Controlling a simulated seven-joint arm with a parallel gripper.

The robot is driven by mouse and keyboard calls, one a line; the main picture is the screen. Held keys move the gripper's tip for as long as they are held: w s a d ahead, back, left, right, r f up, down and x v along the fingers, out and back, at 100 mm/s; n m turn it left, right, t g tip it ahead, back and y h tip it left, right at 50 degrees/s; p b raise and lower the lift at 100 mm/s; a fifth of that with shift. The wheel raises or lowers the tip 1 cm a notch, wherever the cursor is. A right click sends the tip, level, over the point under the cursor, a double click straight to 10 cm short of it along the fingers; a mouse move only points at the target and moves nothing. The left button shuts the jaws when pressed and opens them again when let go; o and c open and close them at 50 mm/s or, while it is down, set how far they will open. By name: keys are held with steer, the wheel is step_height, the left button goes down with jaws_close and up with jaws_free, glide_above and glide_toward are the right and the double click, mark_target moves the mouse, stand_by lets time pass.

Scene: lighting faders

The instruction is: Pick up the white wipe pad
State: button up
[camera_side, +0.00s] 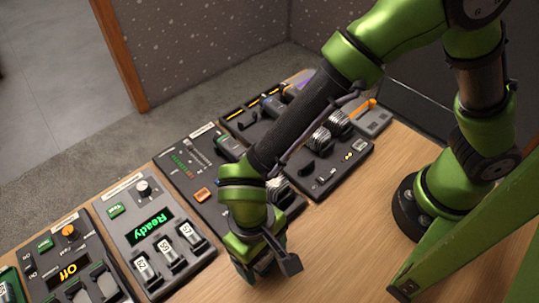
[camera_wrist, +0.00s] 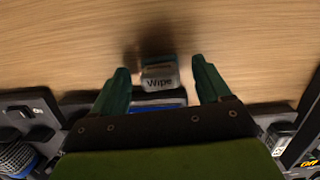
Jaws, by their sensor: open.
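The wipe pad (camera_wrist: 160,78) shows in the wrist view as a small pale grey-white block with the word "Wipe" on its face and a teal part behind it. It lies between the two dark green fingers of my gripper (camera_wrist: 160,68), with a gap on each side. The fingers are apart and empty. In the side view my gripper (camera_side: 262,262) points down near the front edge of the panels, and I cannot make out the pad there.
A row of dark control panels with faders and knobs runs along the wooden table (camera_side: 340,210). The panel reading "Ready" (camera_side: 150,230) is left of my gripper. An orange-handled item (camera_side: 366,106) is at the back. Bare wood lies in front of the panels.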

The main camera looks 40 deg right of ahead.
mark_target(265, 258)
steer(key=shift+f, duration=0.15)
steer(key=c, duration=1.1)
steer(key=shift+r, duration=0.65)
step_height(265, 258, up, 2)
steer(key=shift+r, duration=0.2)
steer(key=s+d, duration=0.2)
steer(key=d, duration=0.2)
steer(key=s+d+r, duration=0.1)
steer(key=s+d, duration=0.2)
steer(key=d, duration=0.2)
steer(key=s+d, duration=0.2)
steer(key=d, duration=0.3)
steer(key=shift+s+d+r, duration=0.1)
steer(key=shift+s+r, duration=0.05)
steer(key=shift+s, duration=0.1)
